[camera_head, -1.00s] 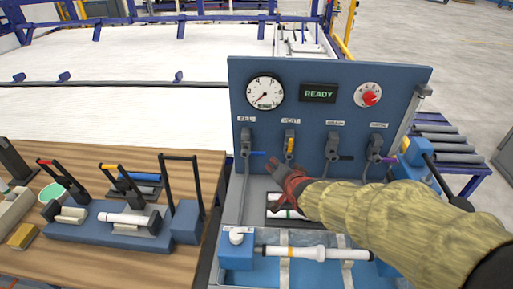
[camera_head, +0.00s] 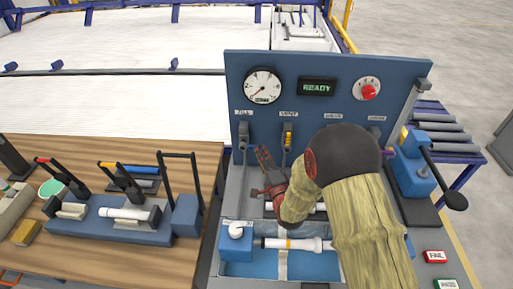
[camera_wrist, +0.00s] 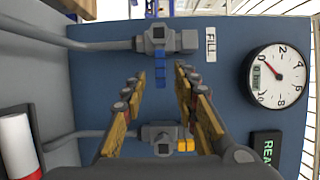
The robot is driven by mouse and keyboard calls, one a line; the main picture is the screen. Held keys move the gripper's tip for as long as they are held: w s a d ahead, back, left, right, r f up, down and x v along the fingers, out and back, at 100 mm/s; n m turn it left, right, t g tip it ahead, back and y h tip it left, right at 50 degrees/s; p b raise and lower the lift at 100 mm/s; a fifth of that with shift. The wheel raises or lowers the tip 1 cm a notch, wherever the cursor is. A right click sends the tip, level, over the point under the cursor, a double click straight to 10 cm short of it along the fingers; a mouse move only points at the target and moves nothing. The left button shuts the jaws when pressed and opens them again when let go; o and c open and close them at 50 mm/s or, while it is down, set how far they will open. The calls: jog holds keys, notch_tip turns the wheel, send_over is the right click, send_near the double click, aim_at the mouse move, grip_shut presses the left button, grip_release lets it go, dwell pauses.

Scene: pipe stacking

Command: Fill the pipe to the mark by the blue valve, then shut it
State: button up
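The blue valve under the FILL label shows in the wrist view, its blue handle (camera_wrist: 160,70) pointing across the panel toward the yellow valve. In the head view the valve body (camera_head: 243,137) shows, but my gripper hides the handle. My gripper (camera_head: 266,160) is open before the panel. In the wrist view its fingers (camera_wrist: 161,76) lie on either side of the handle's line; contact cannot be told. A white pipe (camera_head: 304,244) lies across the front blue trough, its right end hidden by my arm. The gauge (camera_head: 262,86) needle sits at the low end.
The yellow VENT valve (camera_head: 287,137) stands close right of my gripper. The display (camera_head: 317,87) reads READY; a red knob (camera_head: 368,92) is beside it. A wooden bench (camera_head: 100,265) with clamps is at left; a black-handled lever (camera_head: 430,165) is at right.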

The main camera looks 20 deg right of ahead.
aim_at(251, 147)
jog(key=shift+w+a, duration=0.15)
jog(key=shift+w, duration=2.2)
jog(key=c, duration=0.4)
jog(key=c, duration=0.3)
grip_shut()
